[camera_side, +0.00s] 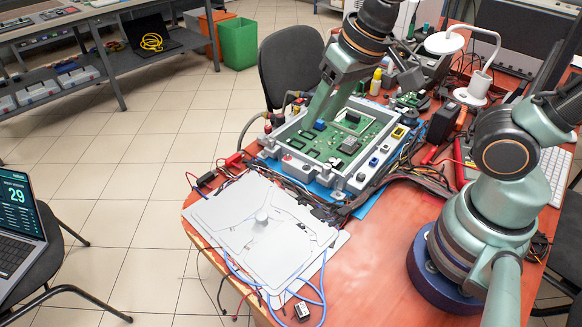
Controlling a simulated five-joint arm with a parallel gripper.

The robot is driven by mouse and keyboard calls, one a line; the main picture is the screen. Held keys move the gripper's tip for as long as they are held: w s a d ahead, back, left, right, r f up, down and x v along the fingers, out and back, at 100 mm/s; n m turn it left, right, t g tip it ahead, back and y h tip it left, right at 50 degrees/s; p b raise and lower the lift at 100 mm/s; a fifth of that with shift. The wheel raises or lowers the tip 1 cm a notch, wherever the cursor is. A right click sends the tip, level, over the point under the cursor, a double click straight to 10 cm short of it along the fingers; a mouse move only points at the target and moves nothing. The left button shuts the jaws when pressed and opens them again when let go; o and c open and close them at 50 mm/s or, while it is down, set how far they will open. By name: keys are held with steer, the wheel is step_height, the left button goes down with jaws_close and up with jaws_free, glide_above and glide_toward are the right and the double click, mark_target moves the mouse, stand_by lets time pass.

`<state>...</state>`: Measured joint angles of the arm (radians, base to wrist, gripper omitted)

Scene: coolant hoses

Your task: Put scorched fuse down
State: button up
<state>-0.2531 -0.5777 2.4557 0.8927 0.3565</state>
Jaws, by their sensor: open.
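My gripper (332,108) is open above the green circuit board (345,140), which sits in a grey frame on the table. No object shows between its jaws. A small dark block with a pale face (302,311) lies by the table's front edge, near the blue cables; it may be the scorched fuse, but I cannot tell. A yellow part (398,132) and small blue parts sit on the board's frame. The area right under my jaws is partly hidden by the arm.
A white plate with a central knob (262,222) lies on the table at front left, with blue, red and black cables around it. A cable bundle (415,175) runs right of the frame. The red tabletop (365,255) is clear at front middle. A keyboard (550,175) lies far right.

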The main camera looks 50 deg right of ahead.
steer(key=d+r+n+t+h, duration=0.1)
steer(key=d+r, duration=0.1)
steer(key=d, duration=0.5)
steer(key=shift+d+r+t, duration=0.2)
steer(key=shift+r+t, duration=0.05)
steer(key=shift+t, duration=0.05)
steer(key=shift+w, duration=0.1)
stand_by(0.6)
